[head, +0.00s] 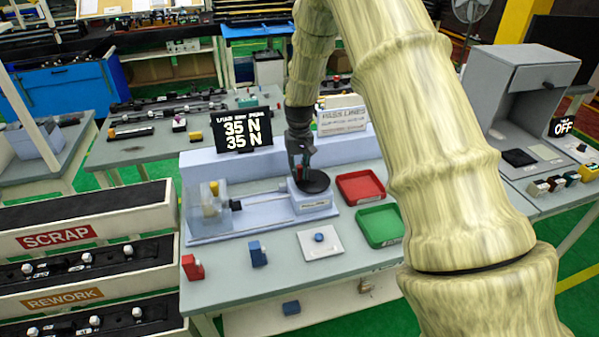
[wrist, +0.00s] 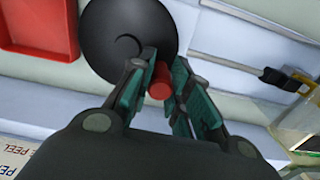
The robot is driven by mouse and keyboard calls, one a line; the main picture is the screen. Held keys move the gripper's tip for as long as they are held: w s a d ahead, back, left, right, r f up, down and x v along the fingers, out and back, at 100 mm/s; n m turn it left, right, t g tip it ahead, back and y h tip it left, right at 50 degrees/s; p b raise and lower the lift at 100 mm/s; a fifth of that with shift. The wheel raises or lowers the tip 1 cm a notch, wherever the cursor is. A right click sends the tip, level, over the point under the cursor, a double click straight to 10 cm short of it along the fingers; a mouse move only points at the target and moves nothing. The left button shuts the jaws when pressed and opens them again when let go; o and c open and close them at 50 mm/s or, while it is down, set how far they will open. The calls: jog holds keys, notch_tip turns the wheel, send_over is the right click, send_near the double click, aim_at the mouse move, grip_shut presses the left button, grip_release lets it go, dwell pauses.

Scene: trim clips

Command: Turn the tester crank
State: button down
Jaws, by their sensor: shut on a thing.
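The tester (head: 215,218) is a pale blue-grey bench unit with a black round crank disc (head: 313,182) on a raised block at its right end. The disc also shows in the wrist view (wrist: 112,40), with a red upright knob (wrist: 159,80) near its rim. My gripper (head: 301,172) points down over the disc. In the wrist view its teal-padded fingers (wrist: 158,88) are shut on the red knob, one on each side. A yellow clip (head: 211,200) sits behind a clear guard at the tester's left end.
A red tray (head: 360,187) and a green tray (head: 381,225) lie right of the tester. In front are a white plate with a blue button (head: 319,238), a blue clip (head: 258,253) and a red clip (head: 192,267). A PASS LINES sign (head: 342,119) stands behind the crank.

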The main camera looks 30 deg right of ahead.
jog(key=shift+w+d+m, duration=0.15)
jog(key=shift+w+m, duration=0.1)
jog(key=shift+m, duration=0.25)
jog(key=c, duration=1.3)
grip_release()
notch_tip(320, 180, up, 12)
